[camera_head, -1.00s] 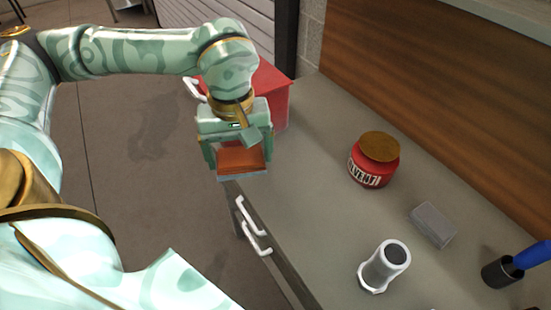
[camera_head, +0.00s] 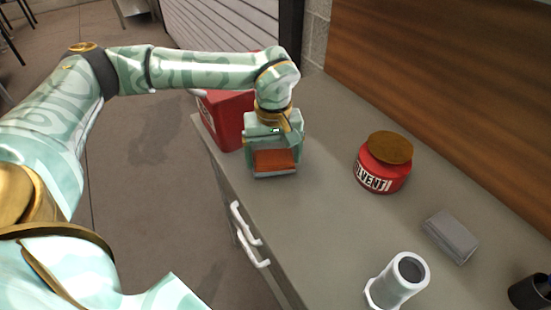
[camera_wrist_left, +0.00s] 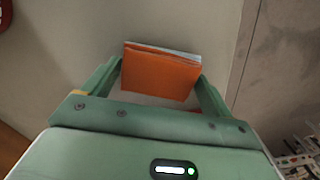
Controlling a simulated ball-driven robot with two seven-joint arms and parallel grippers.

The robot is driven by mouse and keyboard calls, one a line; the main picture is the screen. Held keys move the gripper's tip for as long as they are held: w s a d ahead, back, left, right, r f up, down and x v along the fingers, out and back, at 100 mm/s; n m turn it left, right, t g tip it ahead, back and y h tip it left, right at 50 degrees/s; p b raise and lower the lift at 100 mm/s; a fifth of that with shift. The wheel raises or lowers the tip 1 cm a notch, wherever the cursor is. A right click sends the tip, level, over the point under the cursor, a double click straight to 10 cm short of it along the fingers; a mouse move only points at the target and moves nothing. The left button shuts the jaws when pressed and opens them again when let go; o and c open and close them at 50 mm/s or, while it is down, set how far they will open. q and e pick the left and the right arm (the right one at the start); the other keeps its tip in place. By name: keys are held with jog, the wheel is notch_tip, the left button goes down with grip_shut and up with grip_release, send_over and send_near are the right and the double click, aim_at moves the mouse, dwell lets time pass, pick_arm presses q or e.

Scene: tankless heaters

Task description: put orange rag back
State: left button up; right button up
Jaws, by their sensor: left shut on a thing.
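The orange rag (camera_head: 273,160) is a flat folded block with a pale blue-grey edge. My left gripper (camera_head: 272,165) is shut on it, with one finger at each side. In the head view the rag is over the grey countertop (camera_head: 320,225), near its left edge, in front of the red box. Whether it touches the top, I cannot tell. In the left wrist view the orange rag (camera_wrist_left: 160,75) sits between the fingers of my left gripper (camera_wrist_left: 160,80). My right gripper is not in view.
A red box (camera_head: 226,118) stands right behind my left gripper. A red solvent jar (camera_head: 383,165) with a brown lid, a grey block (camera_head: 451,236), a pipe fitting (camera_head: 398,280) and a dark cup (camera_head: 530,291) stand to the right. White handles (camera_head: 246,225) stick out from the counter front.

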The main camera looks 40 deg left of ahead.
aim_at(273, 156)
pick_arm(q)
jog(key=shift+w+f, duration=0.1)
jog(key=shift+f, duration=0.4)
jog(key=shift+r, duration=0.2)
jog(key=o, duration=0.8)
jog(key=shift+f, duration=0.15)
notch_tip(273, 156, up, 12)
jog(key=p, duration=0.4)
jog(key=shift+p, duration=0.4)
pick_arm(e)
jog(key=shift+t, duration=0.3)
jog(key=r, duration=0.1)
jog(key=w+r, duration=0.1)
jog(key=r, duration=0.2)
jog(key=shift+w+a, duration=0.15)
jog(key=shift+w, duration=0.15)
pick_arm(q)
jog(key=shift+a, duration=0.1)
